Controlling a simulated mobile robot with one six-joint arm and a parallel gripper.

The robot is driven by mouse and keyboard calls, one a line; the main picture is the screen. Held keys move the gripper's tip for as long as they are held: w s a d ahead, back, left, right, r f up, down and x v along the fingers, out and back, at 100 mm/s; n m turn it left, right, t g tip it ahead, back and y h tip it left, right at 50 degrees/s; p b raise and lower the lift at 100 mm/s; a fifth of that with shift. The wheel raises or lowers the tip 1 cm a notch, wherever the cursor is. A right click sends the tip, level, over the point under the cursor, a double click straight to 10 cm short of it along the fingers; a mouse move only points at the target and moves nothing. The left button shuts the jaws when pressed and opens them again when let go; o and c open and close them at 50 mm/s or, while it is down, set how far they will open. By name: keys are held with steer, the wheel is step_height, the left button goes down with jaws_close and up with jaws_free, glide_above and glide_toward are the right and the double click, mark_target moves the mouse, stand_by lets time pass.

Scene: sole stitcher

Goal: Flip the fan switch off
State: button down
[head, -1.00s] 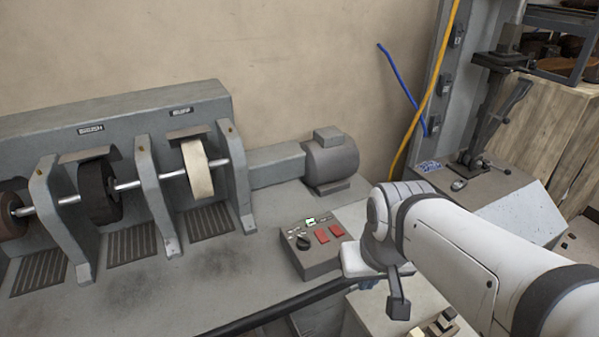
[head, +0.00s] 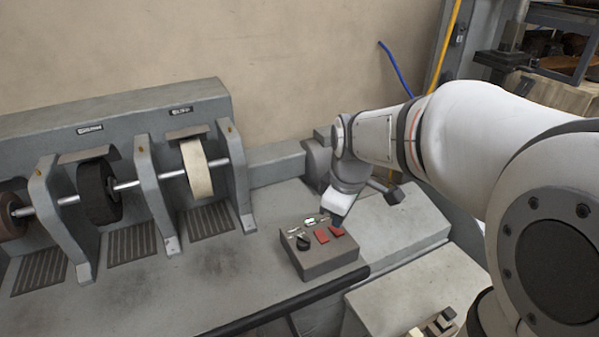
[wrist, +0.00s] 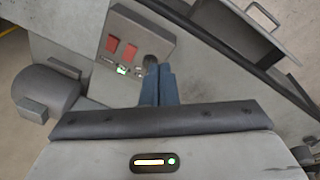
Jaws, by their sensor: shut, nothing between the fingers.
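A grey control box (head: 318,266) stands on the bench below my arm. Its top has two red switches (head: 322,236), a black knob (head: 303,243) and a small green light (head: 322,218). The labels are too small to read, so I cannot tell which control is the fan switch. My gripper (head: 337,220) is shut and empty, pointing down at the far right part of the box top. In the wrist view, my blue fingertips (wrist: 159,70) are together beside the green light (wrist: 122,70) and partly cover the knob (wrist: 151,61). The red switches (wrist: 121,48) are clear of them. Contact is unclear.
A grey motor (head: 316,160) sits behind my gripper. Wheels on a shaft, including a pale one (head: 197,168), stand to the left between upright brackets. A black rail (head: 290,307) runs along the bench front. The bench left of the box is bare.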

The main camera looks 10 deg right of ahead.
mark_target(318, 232)
steer(key=w+f+n, duration=0.2)
steer(key=w+n, duration=0.3)
steer(key=w, duration=0.2)
steer(key=w+f+n, duration=0.2)
steer(key=w+n, duration=0.4)
steer(key=w, duration=0.1)
steer(key=shift+f+g+p, duration=0.3)
steer(key=shift+f+p, duration=0.05)
steer(key=shift+p, duration=0.05)
steer(key=f, duration=0.4)
steer(key=w+f+p, duration=0.1)
steer(key=f, duration=0.4)
steer(key=f+p, duration=0.1)
steer(key=f, duration=0.4)
steer(key=shift+w+a, duration=0.2)
steer(key=shift+w, duration=0.1)
steer(key=shift+a, duration=0.15)
